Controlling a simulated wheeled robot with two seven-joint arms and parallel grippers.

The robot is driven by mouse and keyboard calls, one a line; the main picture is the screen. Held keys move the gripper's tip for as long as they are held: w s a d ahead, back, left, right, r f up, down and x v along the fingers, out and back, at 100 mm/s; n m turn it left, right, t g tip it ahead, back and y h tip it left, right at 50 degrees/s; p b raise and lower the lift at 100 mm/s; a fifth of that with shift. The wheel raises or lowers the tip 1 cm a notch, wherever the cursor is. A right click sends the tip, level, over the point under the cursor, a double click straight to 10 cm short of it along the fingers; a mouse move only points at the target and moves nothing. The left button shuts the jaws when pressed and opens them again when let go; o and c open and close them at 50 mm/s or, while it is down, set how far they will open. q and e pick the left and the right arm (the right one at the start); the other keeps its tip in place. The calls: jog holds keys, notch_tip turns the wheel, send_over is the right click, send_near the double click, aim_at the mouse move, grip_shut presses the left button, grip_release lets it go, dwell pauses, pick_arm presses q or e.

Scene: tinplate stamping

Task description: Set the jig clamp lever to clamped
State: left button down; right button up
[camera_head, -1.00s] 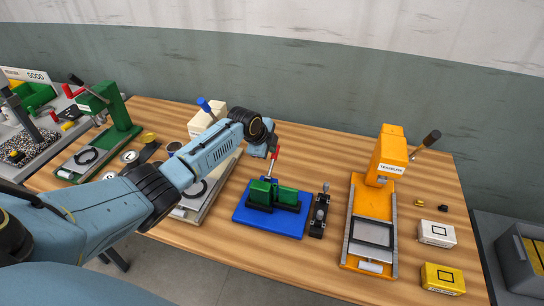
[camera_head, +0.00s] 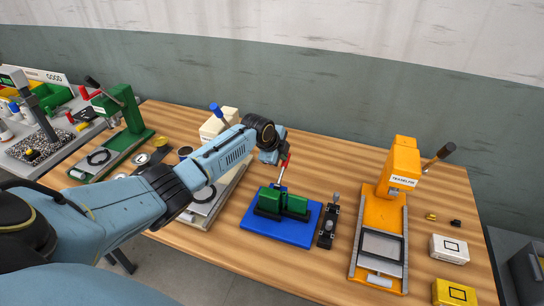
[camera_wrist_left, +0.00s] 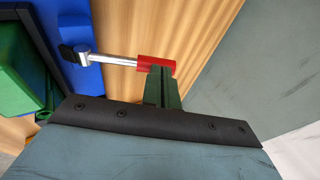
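The jig is a blue plate (camera_head: 262,234) with green blocks (camera_head: 284,203) on it, in the middle of the bench in the head view. Its clamp lever (camera_head: 284,170), a metal rod with a red grip, stands up steeply at the back of the jig. In the left wrist view the red grip (camera_wrist_left: 157,65) lies at the fingertips. My left gripper (camera_wrist_left: 162,72) has its two green fingers close together, at or touching the grip's end; they do not appear to wrap around it. In the head view my left gripper (camera_head: 275,157) is just behind the lever. My right gripper is out of view.
A small dark fixture (camera_head: 328,226) stands right of the jig. An orange press (camera_head: 397,175) is farther right, with a white box (camera_head: 449,249) and yellow box (camera_head: 454,292). A cream press (camera_head: 215,126) and a green press (camera_head: 128,110) are left. Bare bench lies behind the jig.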

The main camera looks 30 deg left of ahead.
pick_arm(q)
jog(key=w+p+v, duration=0.1)
jog(key=p+v, duration=0.3)
jog(key=v, duration=1)
jog(key=shift+r+p, duration=0.3)
jog(key=shift+a, duration=0.15)
